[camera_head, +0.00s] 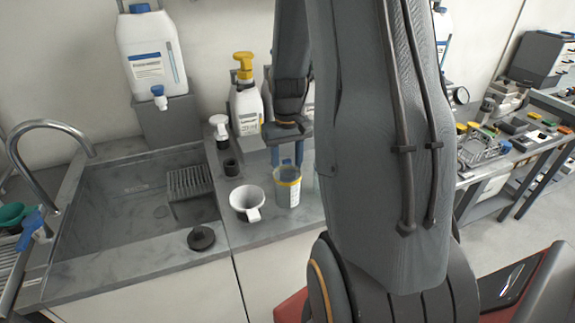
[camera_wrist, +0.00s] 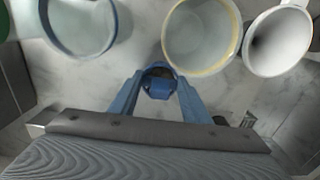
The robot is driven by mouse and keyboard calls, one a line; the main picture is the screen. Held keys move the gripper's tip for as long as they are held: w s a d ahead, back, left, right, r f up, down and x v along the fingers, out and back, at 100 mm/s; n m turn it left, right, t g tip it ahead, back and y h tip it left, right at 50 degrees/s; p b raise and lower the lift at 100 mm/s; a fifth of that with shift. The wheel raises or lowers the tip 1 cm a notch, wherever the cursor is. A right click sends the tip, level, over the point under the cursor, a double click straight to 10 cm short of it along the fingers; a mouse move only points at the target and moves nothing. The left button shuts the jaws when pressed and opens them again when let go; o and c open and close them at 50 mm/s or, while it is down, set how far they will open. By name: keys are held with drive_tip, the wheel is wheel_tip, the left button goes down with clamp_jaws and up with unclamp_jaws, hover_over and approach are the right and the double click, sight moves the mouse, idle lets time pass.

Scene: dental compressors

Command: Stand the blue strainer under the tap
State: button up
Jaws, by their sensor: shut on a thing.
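My gripper (camera_wrist: 157,88) points down at the worktop. Its blue fingers are closed on a small round blue piece with a dark opening, which looks like the blue strainer (camera_wrist: 156,72). In the head view my gripper (camera_head: 287,152) is just behind a yellow-rimmed beaker (camera_head: 288,190), and I cannot make out the strainer there. The curved metal tap (camera_head: 52,126) rises at the left of the grey sink (camera_head: 120,245). A white canister (camera_head: 150,58) with a small blue-and-white spout stands on a block behind the sink.
A white funnel (camera_head: 247,200) is beside the beaker; it also shows in the wrist view (camera_wrist: 280,40). A blue-rimmed vessel (camera_wrist: 80,25) is at upper left there. A yellow-topped pump bottle (camera_head: 246,105), a dark cup (camera_head: 231,167) and a black round plug (camera_head: 201,239) stand near the sink.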

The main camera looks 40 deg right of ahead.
drive_tip(key=shift+f, duration=0.15)
drive_tip(key=o, duration=0.7)
drive_tip(key=shift+c, duration=0.2)
drive_tip(key=o, duration=0.4)
drive_tip(key=shift+c, duration=0.2)
